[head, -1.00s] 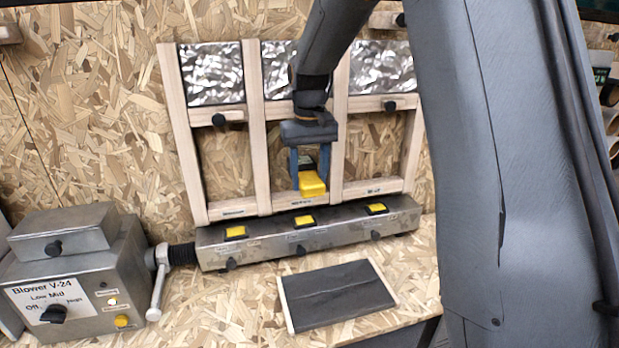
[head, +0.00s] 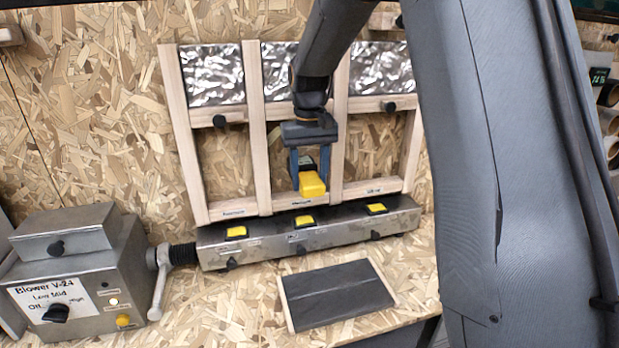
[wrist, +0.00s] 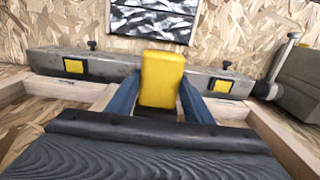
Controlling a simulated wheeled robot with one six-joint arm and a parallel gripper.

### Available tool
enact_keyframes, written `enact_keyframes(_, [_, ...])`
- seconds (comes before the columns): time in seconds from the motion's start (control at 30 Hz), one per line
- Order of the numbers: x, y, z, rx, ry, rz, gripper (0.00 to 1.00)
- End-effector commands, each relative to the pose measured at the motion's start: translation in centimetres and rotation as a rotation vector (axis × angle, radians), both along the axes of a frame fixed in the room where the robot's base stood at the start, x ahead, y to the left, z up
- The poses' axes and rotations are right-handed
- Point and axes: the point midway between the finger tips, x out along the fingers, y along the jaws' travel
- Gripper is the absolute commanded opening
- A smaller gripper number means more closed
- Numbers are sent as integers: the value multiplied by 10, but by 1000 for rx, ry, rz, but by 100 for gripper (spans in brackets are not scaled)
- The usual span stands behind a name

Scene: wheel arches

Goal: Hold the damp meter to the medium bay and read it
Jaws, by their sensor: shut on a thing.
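The damp meter (head: 312,184) is a yellow block with a dark end that has a small display. My gripper (head: 309,172) is shut on it, with a blue finger on each side. In the head view it is in front of the middle bay (head: 291,140) of the wooden frame; I cannot tell whether the meter touches the bay. The display is too small to read. In the wrist view the yellow meter (wrist: 161,80) sits between the blue fingers (wrist: 160,100), its display hidden.
A metal manifold (head: 270,250) with yellow-topped ports runs below the frame. A blower box (head: 75,265) stands at left, joined by a hose. A dark panel (head: 338,295) lies on the bench. Wooden posts (head: 257,130) border the bay.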

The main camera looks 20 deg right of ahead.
Motion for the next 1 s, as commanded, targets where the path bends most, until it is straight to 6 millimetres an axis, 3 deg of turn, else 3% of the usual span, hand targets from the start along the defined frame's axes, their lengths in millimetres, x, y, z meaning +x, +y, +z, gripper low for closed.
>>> enact_keyframes(0.47, [1,0,3,0,-9,0,29])
enact_keyframes(1.0, [-67,0,3,0,-2,0,29])
